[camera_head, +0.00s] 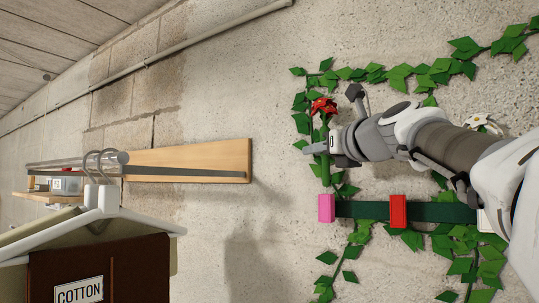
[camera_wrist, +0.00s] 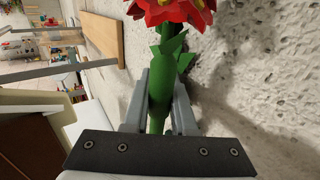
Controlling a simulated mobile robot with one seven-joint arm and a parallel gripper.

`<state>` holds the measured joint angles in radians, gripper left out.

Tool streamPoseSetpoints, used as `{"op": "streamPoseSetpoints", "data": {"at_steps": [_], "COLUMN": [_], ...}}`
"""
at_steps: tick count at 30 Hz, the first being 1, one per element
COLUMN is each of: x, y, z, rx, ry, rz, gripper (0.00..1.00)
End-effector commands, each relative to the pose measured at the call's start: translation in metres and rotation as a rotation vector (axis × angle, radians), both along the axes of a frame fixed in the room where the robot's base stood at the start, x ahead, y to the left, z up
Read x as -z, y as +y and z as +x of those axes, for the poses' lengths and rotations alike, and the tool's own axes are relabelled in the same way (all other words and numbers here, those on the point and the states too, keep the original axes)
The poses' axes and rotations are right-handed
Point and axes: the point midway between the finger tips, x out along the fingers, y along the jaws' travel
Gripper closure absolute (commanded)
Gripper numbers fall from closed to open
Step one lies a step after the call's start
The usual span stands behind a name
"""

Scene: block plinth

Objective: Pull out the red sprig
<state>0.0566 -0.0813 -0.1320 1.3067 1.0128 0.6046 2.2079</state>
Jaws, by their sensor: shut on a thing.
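The red sprig has a red flower head (camera_head: 322,106) on a thick green stem (camera_head: 325,168) and stands along the wall among ivy leaves. In the wrist view its red petals (camera_wrist: 168,10) are at the top edge and its green stem (camera_wrist: 159,88) runs down between the fingers. My gripper (camera_head: 318,148) is shut on the stem below the flower; the fingers also show on both sides of it in the wrist view (camera_wrist: 160,102). The stem's lower end points toward a pink block (camera_head: 326,208). I cannot tell whether it sits in that block.
A dark green bar (camera_head: 362,210) carries the pink block, a red block (camera_head: 398,211) and a pale block (camera_head: 486,221). A white flower (camera_head: 483,122) is partly behind my arm. Ivy (camera_head: 432,75) spreads over the wall. Left are a wooden board (camera_head: 215,160) and hangers with clothes (camera_head: 105,208).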

Motion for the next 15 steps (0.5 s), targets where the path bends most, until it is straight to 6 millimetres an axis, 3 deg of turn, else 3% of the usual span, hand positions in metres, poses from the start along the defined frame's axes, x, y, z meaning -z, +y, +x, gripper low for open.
{"op": "streamPoseSetpoints", "data": {"at_steps": [8,15], "x": [-0.001,-0.020], "y": [0.000,0.000], "z": [0.000,0.000], "rx": [0.000,0.001], "ry": [0.000,-0.003], "rz": [-0.001,-0.002], "gripper": [1.00,1.00]}}
